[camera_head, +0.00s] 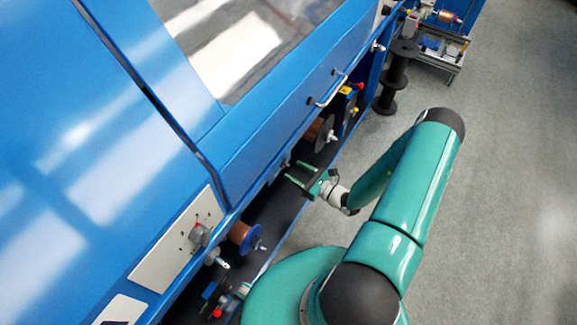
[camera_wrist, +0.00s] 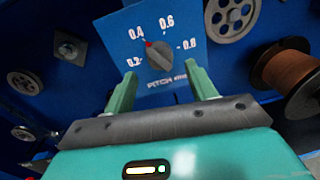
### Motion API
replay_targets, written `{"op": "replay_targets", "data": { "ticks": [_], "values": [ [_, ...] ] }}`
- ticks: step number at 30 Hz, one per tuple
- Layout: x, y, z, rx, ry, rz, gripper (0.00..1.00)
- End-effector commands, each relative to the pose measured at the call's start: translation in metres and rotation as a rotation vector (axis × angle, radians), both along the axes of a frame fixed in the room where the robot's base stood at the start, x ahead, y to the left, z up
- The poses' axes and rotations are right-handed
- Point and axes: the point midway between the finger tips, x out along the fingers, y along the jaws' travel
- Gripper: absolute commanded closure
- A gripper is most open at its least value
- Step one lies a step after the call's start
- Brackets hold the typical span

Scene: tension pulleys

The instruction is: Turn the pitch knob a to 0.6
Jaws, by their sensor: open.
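The pitch knob (camera_wrist: 160,56) is a dark round knob on a blue dial plate in the wrist view. Its red mark points up and left, close to the 0.4 label. The labels 0.2, 0.4, 0.6 and 0.8 run around it, with the word PITCH below. My gripper (camera_wrist: 163,78) is open and empty, with one green finger on each side of the knob in the picture. I cannot tell how far the fingertips are from it. In the head view my gripper (camera_head: 296,176) reaches to the machine's lower open side, and the knob cannot be made out there.
A copper wire spool (camera_wrist: 292,78) stands right of the dial, and a grey pulley (camera_wrist: 230,15) is above right. A smaller pulley (camera_wrist: 25,83) is at the left. The blue machine (camera_head: 260,150) overhangs in the head view. Grey floor (camera_head: 510,180) is clear at the right.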

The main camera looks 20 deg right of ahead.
Motion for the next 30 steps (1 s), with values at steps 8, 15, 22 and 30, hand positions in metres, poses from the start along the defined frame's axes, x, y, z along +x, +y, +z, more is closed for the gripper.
{"op": "replay_targets", "data": {
  "ticks": [8, 15, 22, 30],
  "values": [
    [0.033, 0.018, 0.000, 0.001, -0.001, 0.001, 0.44],
    [0.037, 0.019, 0.000, 0.000, 0.000, -0.001, 0.44],
    [0.037, 0.019, 0.000, 0.000, 0.000, -0.001, 0.73],
    [0.037, 0.019, 0.000, 0.005, 0.004, 0.000, 0.88]
  ]
}}
